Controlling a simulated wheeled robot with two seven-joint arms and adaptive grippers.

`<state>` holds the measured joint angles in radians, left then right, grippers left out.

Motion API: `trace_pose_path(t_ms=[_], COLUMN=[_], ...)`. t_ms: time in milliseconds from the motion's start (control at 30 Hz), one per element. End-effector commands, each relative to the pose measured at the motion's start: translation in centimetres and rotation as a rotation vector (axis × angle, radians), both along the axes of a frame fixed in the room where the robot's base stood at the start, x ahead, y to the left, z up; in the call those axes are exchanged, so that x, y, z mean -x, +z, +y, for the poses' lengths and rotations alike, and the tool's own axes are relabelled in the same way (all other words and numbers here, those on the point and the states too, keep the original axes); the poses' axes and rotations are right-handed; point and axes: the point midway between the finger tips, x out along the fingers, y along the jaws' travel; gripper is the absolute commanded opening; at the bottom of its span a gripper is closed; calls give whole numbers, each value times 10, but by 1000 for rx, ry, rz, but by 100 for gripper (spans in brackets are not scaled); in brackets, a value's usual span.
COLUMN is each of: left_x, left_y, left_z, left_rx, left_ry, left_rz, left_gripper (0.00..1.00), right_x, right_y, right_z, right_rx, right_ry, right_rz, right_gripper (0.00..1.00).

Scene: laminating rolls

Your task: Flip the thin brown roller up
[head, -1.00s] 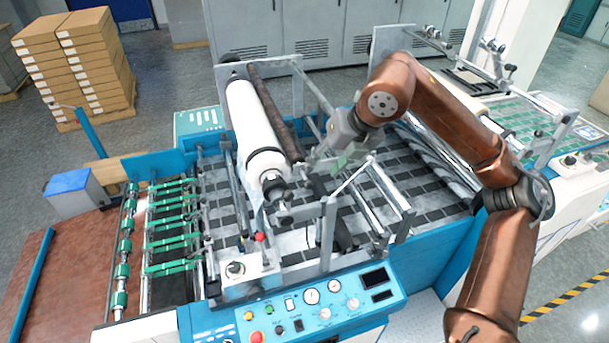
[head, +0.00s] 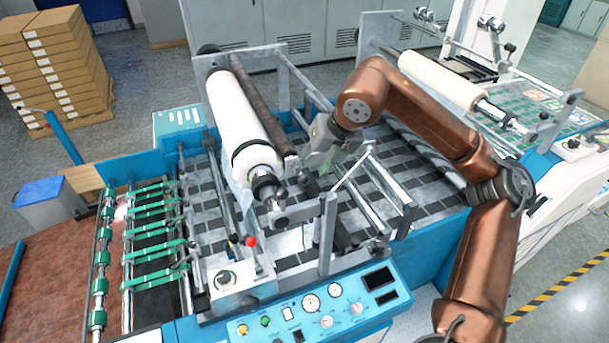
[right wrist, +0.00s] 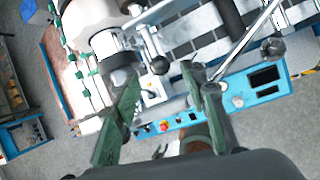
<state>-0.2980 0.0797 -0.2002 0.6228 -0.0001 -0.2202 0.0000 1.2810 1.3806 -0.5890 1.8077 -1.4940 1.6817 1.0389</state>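The thin brown roller (head: 258,98) lies along the right side of the thick white roll (head: 240,108), close beside it, on the laminating machine. Its near end is by the white roll's black collar. My right gripper (head: 328,160) is just to the right of that near end, above the grey belt, and appears apart from it. In the right wrist view my right gripper (right wrist: 160,98) has its two green-grey fingers spread with nothing between them. The white roll (right wrist: 88,18) shows there at upper left. I cannot make out the brown roller there. My left gripper is out of view.
Metal posts and crossbars (head: 328,225) stand close in front of my right gripper. A control panel (head: 320,305) with dials runs along the machine's front. A cream roll (head: 440,80) lies behind my right arm. Stacked cartons (head: 55,70) stand at far left.

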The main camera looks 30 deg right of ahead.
Motion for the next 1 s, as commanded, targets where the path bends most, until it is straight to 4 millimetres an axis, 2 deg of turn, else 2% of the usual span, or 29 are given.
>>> trace_pose_path(t_ms=[100, 300, 667, 1000], left_x=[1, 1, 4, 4], left_y=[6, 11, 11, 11], left_z=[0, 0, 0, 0], left_rx=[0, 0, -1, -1], left_ry=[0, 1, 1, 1], left_rz=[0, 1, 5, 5], left_gripper=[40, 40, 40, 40], right_x=[-8, -18, -21, -21], right_y=[-17, -38, -44, -44], right_z=[3, 7, 8, 8], right_rx=[0, -1, 0, 0], right_ry=[2, 2, 2, 2], right_rz=[4, 2, -1, 0], right_gripper=[40, 40, 40, 17])
